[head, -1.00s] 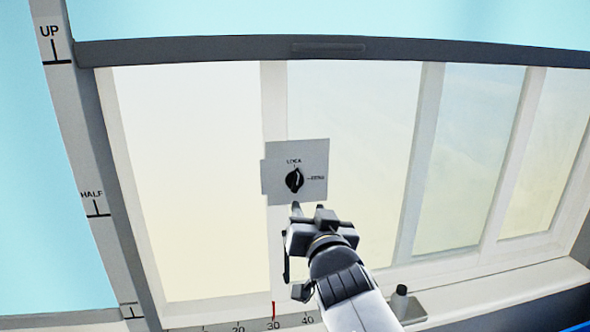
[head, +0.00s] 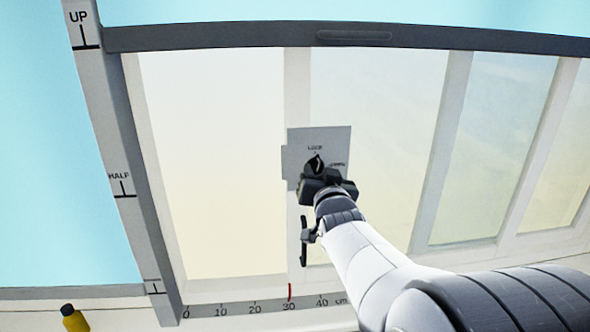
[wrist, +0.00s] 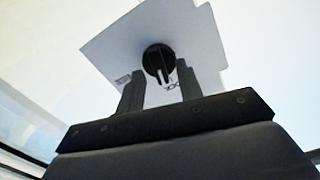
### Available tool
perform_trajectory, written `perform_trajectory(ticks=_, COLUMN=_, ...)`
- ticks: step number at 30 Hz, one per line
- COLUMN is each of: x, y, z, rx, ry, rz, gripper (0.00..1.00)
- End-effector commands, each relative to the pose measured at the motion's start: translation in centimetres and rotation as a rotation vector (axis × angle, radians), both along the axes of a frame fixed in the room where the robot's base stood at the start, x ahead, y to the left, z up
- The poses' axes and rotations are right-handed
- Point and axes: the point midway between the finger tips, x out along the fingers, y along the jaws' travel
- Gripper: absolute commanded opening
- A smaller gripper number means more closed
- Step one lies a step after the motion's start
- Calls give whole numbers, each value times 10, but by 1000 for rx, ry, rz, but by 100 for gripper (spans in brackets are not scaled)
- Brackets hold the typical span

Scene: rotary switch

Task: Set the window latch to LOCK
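The window latch is a black round knob (head: 314,163) with a raised grip, on a grey plate (head: 340,140) fixed to the window. LOCK is printed above the knob; a second label to its right is partly hidden by my gripper. My gripper (head: 319,177) is just below and in front of the knob in the head view. In the wrist view the knob (wrist: 158,58) shows beyond and between the two separated fingers of my gripper (wrist: 160,82). Contact is not visible. I cannot tell the knob's exact setting.
A dark rail (head: 240,39) runs across the window top. A left post (head: 125,160) carries UP and HALF marks. A centimetre scale (head: 240,308) with a red mark lies along the sill. A yellow bottle (head: 73,319) stands at lower left. A vertical dark handle (head: 303,245) hangs below the plate.

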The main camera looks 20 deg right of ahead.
Motion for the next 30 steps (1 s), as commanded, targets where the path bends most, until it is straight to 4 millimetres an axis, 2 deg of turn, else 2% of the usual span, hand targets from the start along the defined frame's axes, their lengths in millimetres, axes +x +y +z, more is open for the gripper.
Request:
perform_trajectory(ticks=12, x=5, y=-1, z=0, rx=0, ry=-1, rz=0, gripper=34)
perform_trajectory(ticks=24, x=5, y=-1, z=0, rx=0, ry=-1, rz=0, gripper=1)
perform_trajectory(ticks=30, x=5, y=-1, z=0, rx=-2, ry=0, rz=0, gripper=0)
